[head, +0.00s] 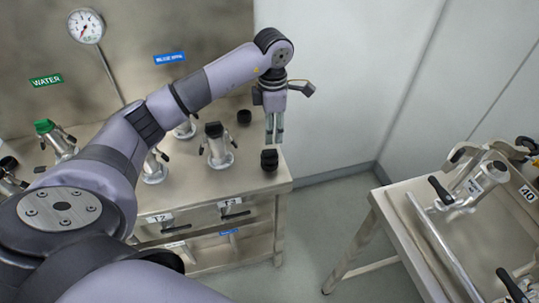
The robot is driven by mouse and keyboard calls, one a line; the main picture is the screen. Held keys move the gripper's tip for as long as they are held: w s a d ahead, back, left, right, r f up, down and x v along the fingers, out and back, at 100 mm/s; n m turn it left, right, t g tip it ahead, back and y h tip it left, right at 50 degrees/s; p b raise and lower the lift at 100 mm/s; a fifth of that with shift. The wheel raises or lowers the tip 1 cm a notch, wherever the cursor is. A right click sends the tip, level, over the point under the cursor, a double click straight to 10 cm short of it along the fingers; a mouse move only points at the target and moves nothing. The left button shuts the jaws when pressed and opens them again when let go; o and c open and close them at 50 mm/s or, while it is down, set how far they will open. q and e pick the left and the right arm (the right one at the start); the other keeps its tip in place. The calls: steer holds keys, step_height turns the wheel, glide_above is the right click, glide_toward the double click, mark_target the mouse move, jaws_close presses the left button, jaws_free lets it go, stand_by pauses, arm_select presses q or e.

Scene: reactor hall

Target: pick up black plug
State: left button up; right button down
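A black plug (269,160) stands on the right front part of the steel bench top, close to its right edge. A second black plug-like piece (244,117) sits farther back on the bench. My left gripper (274,140) points down with its tips just above the nearer plug in the picture. Its two pale fingers look close together, with nothing visible between them. Whether they are open or shut is unclear from this angle. My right gripper is out of view.
The steel bench (240,190) holds several metal fittings, one with a black cap (218,146) and one with a green cap (56,138). A pressure gauge (86,26) is on the back panel. A steel cart (390,208) with metal parts stands at right, with open floor between.

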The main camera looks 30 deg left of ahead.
mark_target(270, 151)
arm_select(q)
step_height(270, 151, down, 3)
steer(key=shift+r, duration=0.15)
steer(key=f, duration=0.1)
steer(key=f+p, duration=0.2)
steer(key=f, duration=0.1)
steer(key=shift+s+a, duration=0.2)
steer(key=shift+a, duration=0.1)
steer(key=shift+f, duration=0.6)
steer(key=shift+c, duration=0.6)
jaws_close()
